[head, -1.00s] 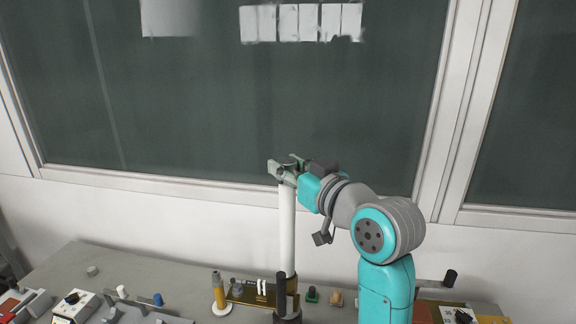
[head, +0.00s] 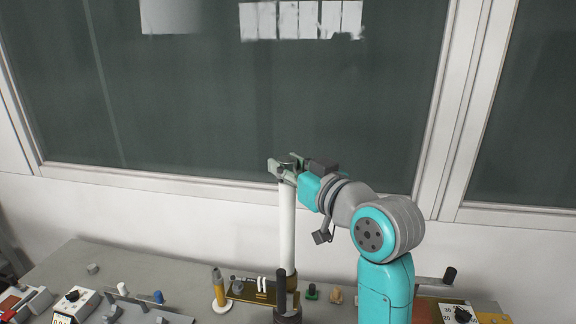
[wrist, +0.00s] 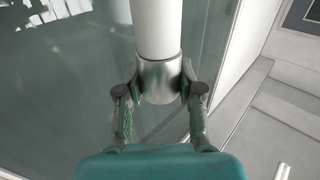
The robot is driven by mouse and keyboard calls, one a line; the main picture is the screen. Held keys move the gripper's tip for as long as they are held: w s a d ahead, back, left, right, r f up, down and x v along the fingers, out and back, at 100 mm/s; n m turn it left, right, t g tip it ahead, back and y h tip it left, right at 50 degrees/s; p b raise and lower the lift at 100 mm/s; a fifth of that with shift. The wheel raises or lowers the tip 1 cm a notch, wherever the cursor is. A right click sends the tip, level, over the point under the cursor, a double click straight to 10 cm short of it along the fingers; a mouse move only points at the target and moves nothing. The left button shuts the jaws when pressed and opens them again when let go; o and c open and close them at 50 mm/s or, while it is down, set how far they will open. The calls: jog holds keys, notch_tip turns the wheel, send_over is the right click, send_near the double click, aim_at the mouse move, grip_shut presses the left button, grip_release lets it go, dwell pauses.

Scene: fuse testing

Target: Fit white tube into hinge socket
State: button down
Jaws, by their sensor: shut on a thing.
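The white tube (head: 287,225) stands close to upright in the head view, its top end at my gripper (head: 284,170). My gripper is shut on the tube's metal end cap (wrist: 160,78), which shows between the two fingers (wrist: 160,95) in the wrist view. The tube's lower end comes down behind a dark upright post (head: 281,288) on a dark round base, near a brass-coloured plate (head: 243,291). The dark post partly hides the place where the tube ends, so I cannot tell whether it is seated in a socket.
A yellow-and-grey cylinder on a white round base (head: 219,291) stands left of the brass plate. Control boxes with knobs (head: 78,300) are at the left, and another device (head: 457,312) is at the right. A window wall stands behind the grey table (head: 60,268).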

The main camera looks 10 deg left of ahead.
dwell(0.3)
jog(key=c, duration=0.7)
grip_release()
jog(key=shift+o, duration=0.2)
jog(key=v, duration=1.2)
jog(key=shift+d, duration=0.1)
